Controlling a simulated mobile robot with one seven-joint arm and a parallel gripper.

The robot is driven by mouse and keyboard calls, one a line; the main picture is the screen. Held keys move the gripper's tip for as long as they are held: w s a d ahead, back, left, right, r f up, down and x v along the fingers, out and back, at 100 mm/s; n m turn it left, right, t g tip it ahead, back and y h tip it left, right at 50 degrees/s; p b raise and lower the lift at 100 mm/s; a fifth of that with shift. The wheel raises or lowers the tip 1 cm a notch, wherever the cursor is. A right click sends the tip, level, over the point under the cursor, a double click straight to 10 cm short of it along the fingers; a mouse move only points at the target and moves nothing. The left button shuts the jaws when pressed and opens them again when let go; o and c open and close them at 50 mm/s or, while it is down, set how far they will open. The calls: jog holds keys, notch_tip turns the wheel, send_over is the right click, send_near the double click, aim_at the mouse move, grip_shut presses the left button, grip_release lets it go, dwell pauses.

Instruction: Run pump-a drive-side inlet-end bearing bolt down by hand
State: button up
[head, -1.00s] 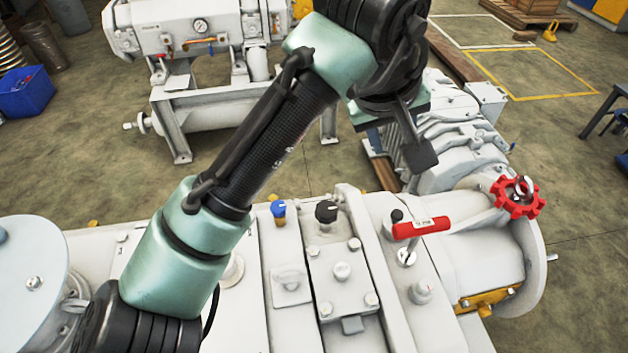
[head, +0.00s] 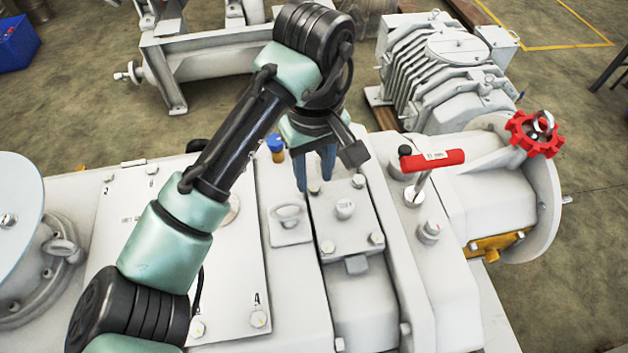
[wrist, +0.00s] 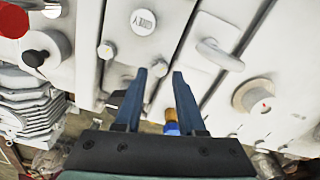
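My gripper (head: 315,187) points down over the far-left corner of the raised bearing cover (head: 352,232) on the white pump. Its two blue fingers are apart and empty; they also show in the wrist view (wrist: 160,75). A pale bolt head (wrist: 160,68) lies between the fingertips, with gaps visible on both sides. In the head view this bolt (head: 314,187) shows beside the fingers, partly covered. The other corner bolts, such as the far-right one (head: 358,181), and a round central plug (head: 345,208) are visible. I cannot tell how far the bolt is screwed in.
A red lever handle (head: 434,160) and a red handwheel (head: 536,134) stand to the right. A blue-capped fitting (head: 276,146) is close left of the gripper. A lifting eye (head: 289,217) sits left of the cover. A ribbed motor (head: 448,75) is behind.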

jog(key=shift+f, duration=0.85)
jog(key=shift+c, duration=0.2)
grip_shut()
jog(key=shift+r, duration=0.1)
